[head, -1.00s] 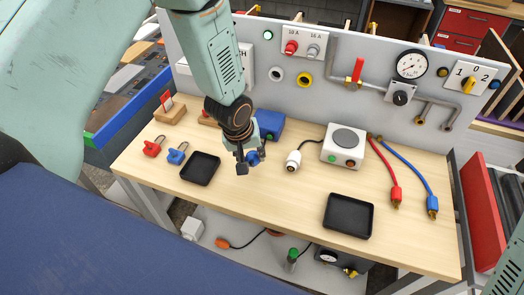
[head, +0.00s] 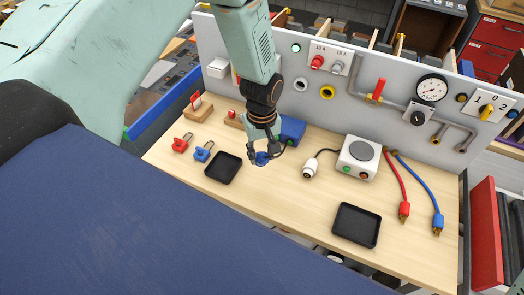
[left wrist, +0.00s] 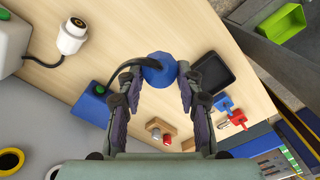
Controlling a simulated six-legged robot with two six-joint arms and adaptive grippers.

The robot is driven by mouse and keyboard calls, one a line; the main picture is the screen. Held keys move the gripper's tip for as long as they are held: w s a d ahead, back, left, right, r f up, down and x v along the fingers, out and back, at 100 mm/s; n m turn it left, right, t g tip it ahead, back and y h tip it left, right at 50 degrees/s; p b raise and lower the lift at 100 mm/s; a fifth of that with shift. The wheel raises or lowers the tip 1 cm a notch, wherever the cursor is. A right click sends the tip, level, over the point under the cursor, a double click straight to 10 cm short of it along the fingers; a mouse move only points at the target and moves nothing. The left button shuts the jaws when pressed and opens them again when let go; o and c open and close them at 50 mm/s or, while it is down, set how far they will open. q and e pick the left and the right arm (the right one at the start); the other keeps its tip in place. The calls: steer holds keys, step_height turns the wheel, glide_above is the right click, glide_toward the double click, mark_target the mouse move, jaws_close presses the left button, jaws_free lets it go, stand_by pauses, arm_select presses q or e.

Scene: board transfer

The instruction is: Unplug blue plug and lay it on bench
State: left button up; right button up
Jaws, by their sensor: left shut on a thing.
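The blue plug (head: 262,159) is between the fingers of my left gripper (head: 267,153), low over the bench (head: 300,208), just right of the left black tray. I cannot tell if it touches the wood. In the left wrist view the round blue plug (left wrist: 158,70) sits at the fingertips, which are shut on it. A black cable (left wrist: 122,72) runs from it toward the blue box (left wrist: 95,98) with a green button. The plug is in no socket that I can see. My right gripper is not in view.
The left black tray (head: 223,167) and red and blue padlocks (head: 203,151) lie left of the gripper. A white plug (head: 309,168) and white box (head: 358,157) stand right. Another tray (head: 356,225) lies at front right. Bare wood lies between the trays. The panel (head: 240,40) closes the back.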

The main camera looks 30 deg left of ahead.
arm_select(q)
steer(key=shift+f+b, duration=2.4)
steer(key=shift+f, duration=1.2)
steer(key=o, duration=1.2)
steer(key=shift+o, duration=0.2)
steer(key=shift+r, duration=0.1)
step_height(320, 180, up, 12)
steer(key=shift+f, duration=0.1)
